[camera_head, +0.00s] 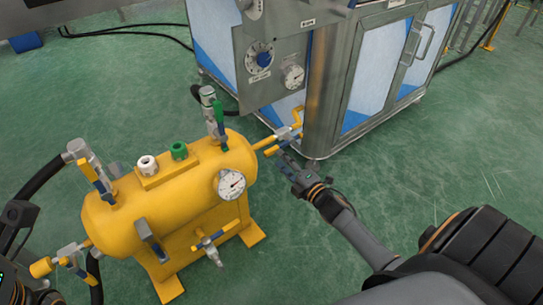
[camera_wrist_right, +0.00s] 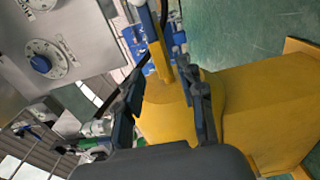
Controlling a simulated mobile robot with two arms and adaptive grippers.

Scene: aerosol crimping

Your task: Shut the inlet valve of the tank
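The yellow tank (camera_head: 165,205) stands on the floor on a yellow stand, with several valves on it. A valve with a yellow lever (camera_head: 278,147) sits on the pipe at its right end; I cannot tell from labels which valve is the inlet. My right gripper (camera_head: 284,160) is beside this lever, just to its lower right. In the right wrist view, its two dark fingers (camera_wrist_right: 163,100) are apart, with the yellow pipe or lever (camera_wrist_right: 160,58) beyond and between them; contact cannot be told. Of my left arm only dark parts show at the left edge; its fingers do not show.
A metal cabinet with a dial panel (camera_head: 275,68) and glass doors (camera_head: 385,75) stands behind the tank's right end. A round gauge (camera_head: 231,184) faces front on the tank. A black hose (camera_head: 45,172) runs at the left.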

